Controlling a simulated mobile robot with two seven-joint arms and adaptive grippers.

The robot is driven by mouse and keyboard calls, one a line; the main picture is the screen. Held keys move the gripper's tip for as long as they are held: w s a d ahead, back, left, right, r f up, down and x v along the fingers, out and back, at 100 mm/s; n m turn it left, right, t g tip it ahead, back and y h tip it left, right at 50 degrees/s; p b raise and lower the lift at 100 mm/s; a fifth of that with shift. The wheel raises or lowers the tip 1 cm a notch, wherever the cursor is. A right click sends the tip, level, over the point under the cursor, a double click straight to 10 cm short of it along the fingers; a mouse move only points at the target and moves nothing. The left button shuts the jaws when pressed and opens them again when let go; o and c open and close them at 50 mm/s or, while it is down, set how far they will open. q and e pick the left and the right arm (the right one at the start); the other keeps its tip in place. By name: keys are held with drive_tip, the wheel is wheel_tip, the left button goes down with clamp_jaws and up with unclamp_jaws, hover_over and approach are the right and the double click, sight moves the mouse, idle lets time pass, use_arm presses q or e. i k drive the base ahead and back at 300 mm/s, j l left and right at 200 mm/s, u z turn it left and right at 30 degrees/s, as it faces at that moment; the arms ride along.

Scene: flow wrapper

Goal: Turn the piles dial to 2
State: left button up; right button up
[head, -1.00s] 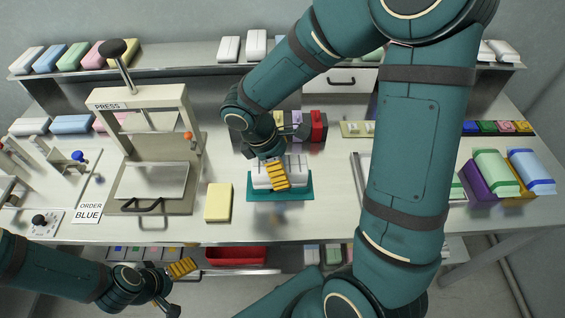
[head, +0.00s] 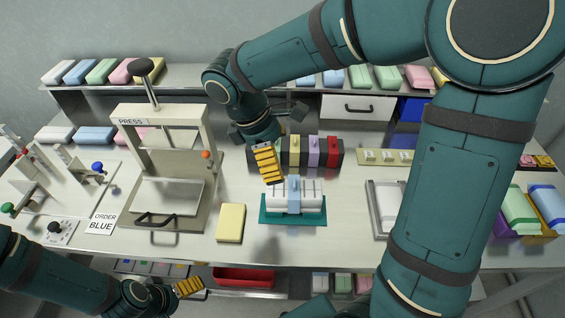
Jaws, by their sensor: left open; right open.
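A black-knobbed dial (head: 55,227) sits on a small white plate (head: 67,239) at the front left of the table. It looks like the piles dial, but its marks are too small to read. My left gripper (head: 190,287) is open and empty, low in front of the table edge, to the right of the dial and apart from it. My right gripper (head: 268,165) is open, just behind a white pile with a blue band (head: 293,194) on a teal tray (head: 318,216). Whether it touches the pile is unclear.
A press (head: 163,112) stands right of the dial. An "ORDER BLUE" card (head: 101,222) lies beside the dial. A yellow block (head: 230,223) lies right of the press.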

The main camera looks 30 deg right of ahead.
sight(54, 227)
drive_tip(key=k, duration=1)
